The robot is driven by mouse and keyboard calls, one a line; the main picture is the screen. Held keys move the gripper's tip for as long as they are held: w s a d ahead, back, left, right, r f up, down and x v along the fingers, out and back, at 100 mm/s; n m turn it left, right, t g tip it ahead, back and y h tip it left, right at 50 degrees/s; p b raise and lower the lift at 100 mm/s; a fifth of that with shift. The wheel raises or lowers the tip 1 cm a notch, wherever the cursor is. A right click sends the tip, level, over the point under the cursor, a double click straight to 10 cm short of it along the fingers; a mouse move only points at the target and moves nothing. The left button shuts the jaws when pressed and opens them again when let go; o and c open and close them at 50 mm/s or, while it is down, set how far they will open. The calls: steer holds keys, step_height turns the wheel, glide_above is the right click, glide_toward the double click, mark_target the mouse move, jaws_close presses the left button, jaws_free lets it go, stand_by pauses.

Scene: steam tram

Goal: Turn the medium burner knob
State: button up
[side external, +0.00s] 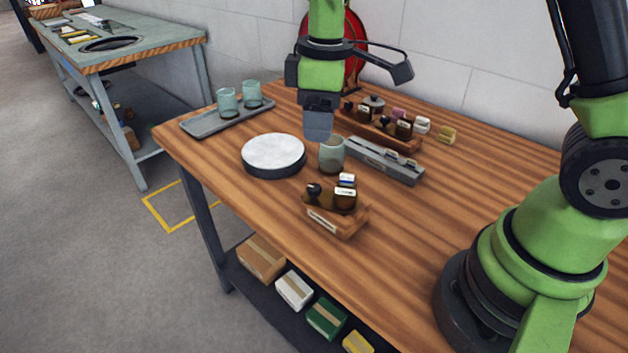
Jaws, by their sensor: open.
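No burner knob can be made out for certain. A long low grey bar (383,160) with small details on its top lies on the wooden table, right of a grey-green cup (331,154). A round disc (273,153) with a white top and dark side lies left of the cup. My gripper (318,133) points down from above, just behind and above the cup in this view, left of the grey bar. Its jaws are open, though they look like one grey block from here. Nothing shows between them. Whether it touches the cup cannot be told.
A wooden rack (336,219) with small bottles stands at the front edge; another rack (381,132) with dark bottles stands behind the bar. A grey tray (202,124) with two glass cups is at far left. The table's right middle (460,190) is clear.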

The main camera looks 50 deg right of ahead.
mark_target(314, 187)
steer(key=shift+n+g, duration=0.3)
steer(key=shift+n, duration=0.3)
steer(key=f, duration=0.8)
steer(key=w+f, duration=0.1)
steer(key=f, duration=0.4)
steer(key=shift+a, duration=0.1)
steer(key=shift+r, duration=0.1)
steer(key=c, duration=0.9)
